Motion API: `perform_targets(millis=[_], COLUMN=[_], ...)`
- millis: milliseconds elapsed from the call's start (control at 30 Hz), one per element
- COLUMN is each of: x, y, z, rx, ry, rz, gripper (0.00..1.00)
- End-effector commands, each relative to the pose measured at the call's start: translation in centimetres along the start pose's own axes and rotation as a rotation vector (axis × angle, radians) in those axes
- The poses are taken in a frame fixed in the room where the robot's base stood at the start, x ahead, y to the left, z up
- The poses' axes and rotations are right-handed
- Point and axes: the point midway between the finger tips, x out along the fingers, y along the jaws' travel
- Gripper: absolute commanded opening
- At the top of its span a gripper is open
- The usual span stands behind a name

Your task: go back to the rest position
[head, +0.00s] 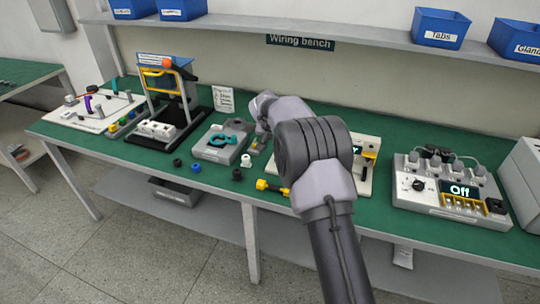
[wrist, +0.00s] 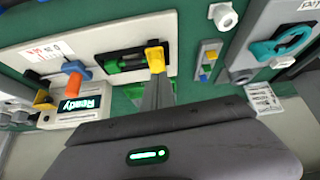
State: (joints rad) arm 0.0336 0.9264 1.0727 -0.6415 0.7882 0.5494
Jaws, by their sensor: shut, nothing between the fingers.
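My gripper (wrist: 157,78) shows in the wrist view as narrow grey fingers held together above the green bench, with nothing seen between them. A yellow piece (wrist: 155,57) appears right at the fingertips, on a light plate with a dark slot; I cannot tell whether they touch it. In the head view my arm reaches up over the middle of the bench and bends down behind its elbow, and the gripper's fingers are not clear there.
The green bench (head: 130,165) is crowded. A grey fixture with a teal part (head: 220,142), a black frame stand (head: 165,105) and loose caps lie left of my arm. A power box reading "Off" (head: 450,190) stands right. A shelf (head: 370,40) with blue bins runs above.

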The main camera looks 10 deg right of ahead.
Motion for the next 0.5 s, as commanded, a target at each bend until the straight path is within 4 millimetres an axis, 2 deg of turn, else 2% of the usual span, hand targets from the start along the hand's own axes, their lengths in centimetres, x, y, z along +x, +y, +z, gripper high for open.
perform_targets(millis=[33,200,300,500], x=[-0.4,-2.2,-2.7,-3.2], y=[-0.2,-0.5,-0.6,-0.6], z=[1.8,6.1,7.8,8.8], rx=[-0.009,-0.007,-0.006,-0.003], ry=[-0.010,-0.006,-0.005,-0.004], rz=[0.000,-0.001,-0.001,-0.002], gripper=[0.00,0.00,0.00,0.00])
